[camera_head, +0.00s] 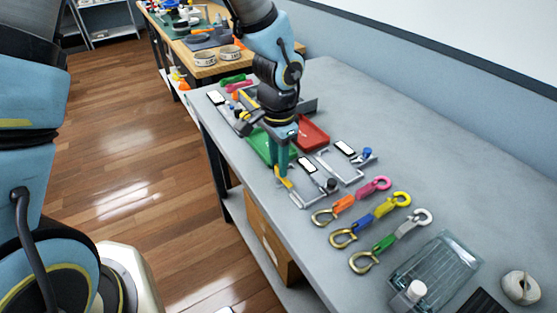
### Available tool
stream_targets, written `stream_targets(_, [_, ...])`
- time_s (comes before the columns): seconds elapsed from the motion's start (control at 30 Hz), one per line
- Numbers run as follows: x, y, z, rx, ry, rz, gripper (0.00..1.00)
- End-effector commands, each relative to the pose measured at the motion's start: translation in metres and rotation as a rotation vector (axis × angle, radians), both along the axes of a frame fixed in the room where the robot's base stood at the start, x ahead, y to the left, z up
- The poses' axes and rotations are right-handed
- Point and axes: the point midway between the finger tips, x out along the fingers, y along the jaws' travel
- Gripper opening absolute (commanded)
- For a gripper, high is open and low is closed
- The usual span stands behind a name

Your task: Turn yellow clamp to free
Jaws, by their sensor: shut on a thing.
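My gripper (283,171) points down over the grey bench. Its teal fingers are closed around the top of a small yellow piece (285,184), which looks like the yellow clamp's handle. The piece sits at the left end of a grey metal bracket (303,199) with a black knob (331,185). The fingers hide part of the yellow piece, so its exact turn angle is hard to tell. A white label (307,164) lies beside the bracket.
A second bracket with a blue knob (367,153) stands to the right. Red (313,132) and green (258,146) trays are close behind my gripper. Several coloured hooks, including an orange one (346,204), lie in front. A clear tray (437,264) is near the front.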

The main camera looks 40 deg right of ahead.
Motion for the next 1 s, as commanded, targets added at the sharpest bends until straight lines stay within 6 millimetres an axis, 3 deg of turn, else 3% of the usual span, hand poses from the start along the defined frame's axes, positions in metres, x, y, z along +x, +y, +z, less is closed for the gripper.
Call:
stream_targets(0.63, [0.0005,-0.0016,0.0006,-0.004,-0.002,-0.048,0.00])
stream_targets(0.67, [0.0004,-0.0016,0.0006,-0.004,-0.002,-0.048,0.36])
stream_targets(0.9, [0.0001,-0.0008,0.0003,-0.002,-0.001,-0.047,0.62])
stream_targets(1.0, [0.0001,-0.0006,0.0002,-0.002,-0.001,-0.046,0.62])
